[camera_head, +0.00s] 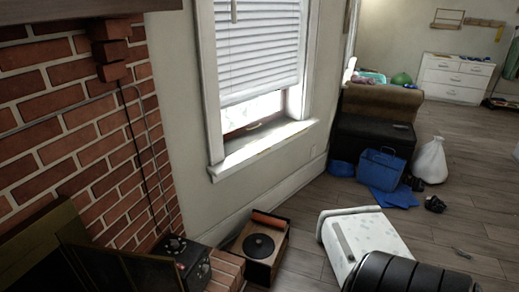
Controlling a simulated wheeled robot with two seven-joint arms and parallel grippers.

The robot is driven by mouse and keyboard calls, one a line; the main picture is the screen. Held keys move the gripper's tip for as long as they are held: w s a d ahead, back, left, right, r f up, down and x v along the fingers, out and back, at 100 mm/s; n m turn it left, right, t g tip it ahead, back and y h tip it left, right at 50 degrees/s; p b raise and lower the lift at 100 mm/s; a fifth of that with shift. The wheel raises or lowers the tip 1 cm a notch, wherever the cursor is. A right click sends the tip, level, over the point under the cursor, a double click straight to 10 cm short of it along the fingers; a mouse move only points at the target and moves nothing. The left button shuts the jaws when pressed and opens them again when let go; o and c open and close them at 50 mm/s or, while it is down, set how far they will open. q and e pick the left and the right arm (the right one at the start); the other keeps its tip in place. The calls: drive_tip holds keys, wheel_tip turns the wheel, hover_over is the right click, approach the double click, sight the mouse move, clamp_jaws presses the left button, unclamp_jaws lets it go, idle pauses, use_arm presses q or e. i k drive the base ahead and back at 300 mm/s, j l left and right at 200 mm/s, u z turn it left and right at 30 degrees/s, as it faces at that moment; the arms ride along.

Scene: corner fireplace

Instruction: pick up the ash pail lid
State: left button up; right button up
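No ash pail or ash pail lid can be made out for certain. A low wooden box (249,265) stands on the floor below the window, right of the brick hearth. A round black disc (259,246) with a small centre knob sits on its top; I cannot tell whether it is a lid or a turntable. Neither of my grippers shows in the head view.
A brick wall (80,120) and hearth fill the left, with a black box (185,257) on the hearth. A white speckled box-like object (372,236) and a black ribbed object (405,274) are at lower right. A blue bin (381,168) and white bag (430,162) stand farther back.

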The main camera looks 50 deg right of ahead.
sight(256, 245)
drive_tip(key=z, duration=1.45)
